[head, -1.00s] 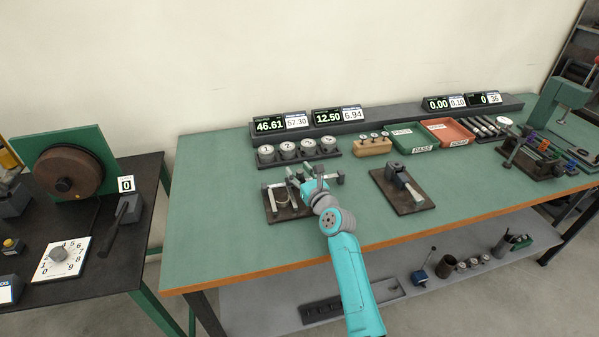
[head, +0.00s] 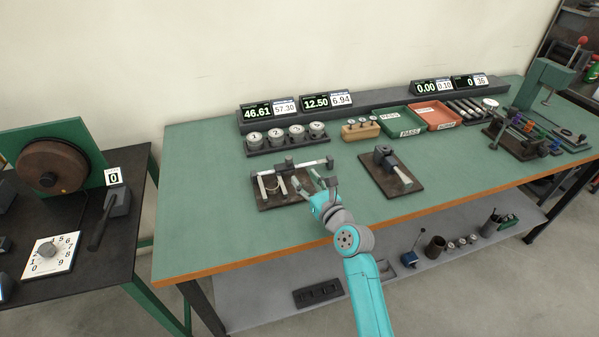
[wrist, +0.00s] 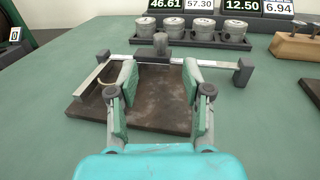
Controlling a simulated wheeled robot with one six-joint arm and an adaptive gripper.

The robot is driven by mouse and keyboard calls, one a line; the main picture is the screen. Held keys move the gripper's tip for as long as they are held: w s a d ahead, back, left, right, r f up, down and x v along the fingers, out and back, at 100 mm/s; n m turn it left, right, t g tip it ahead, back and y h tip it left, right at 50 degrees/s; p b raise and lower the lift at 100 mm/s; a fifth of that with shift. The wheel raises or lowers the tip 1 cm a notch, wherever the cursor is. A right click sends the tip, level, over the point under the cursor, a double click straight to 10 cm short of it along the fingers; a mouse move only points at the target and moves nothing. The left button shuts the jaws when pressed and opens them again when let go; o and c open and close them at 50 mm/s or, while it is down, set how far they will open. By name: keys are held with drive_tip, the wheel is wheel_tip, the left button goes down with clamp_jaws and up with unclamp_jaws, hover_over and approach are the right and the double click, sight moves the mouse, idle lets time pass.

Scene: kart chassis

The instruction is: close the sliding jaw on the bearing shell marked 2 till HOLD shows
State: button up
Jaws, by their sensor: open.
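The fixture on a dark base plate (head: 270,202) lies on the green bench; its plate (wrist: 160,118) fills the middle of the wrist view. A pale rail (wrist: 215,65) with dark blocks runs across its far side. A block with an upright knob (wrist: 160,43) sits mid-rail, and another block (wrist: 244,72) is at its right end. I cannot tell which is the sliding jaw. A curved metal piece (wrist: 108,92), possibly the bearing shell, is partly hidden behind the left finger; no mark on it is legible. My gripper (wrist: 160,80) is open and empty above the plate, also in the head view (head: 322,184).
Several numbered round parts stand in a dark rack (head: 287,141) behind the fixture. Readouts (head: 257,112) show 46.61 and 12.50; no HOLD is legible. A second fixture (head: 392,175) stands to the right, with a wooden block (head: 360,131) behind it.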

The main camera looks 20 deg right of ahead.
sight(290, 160)
drive_tip(key=shift+s, duration=0.4)
drive_tip(key=shift+w+r, duration=0.1)
drive_tip(key=shift+w, duration=0.6)
drive_tip(key=w, duration=0.3)
drive_tip(key=w+a, duration=0.1)
drive_tip(key=w, duration=0.3)
drive_tip(key=w+a, duration=0.1)
drive_tip(key=w, duration=0.2)
drive_tip(key=shift+w, duration=0.2)
clamp_jaws()
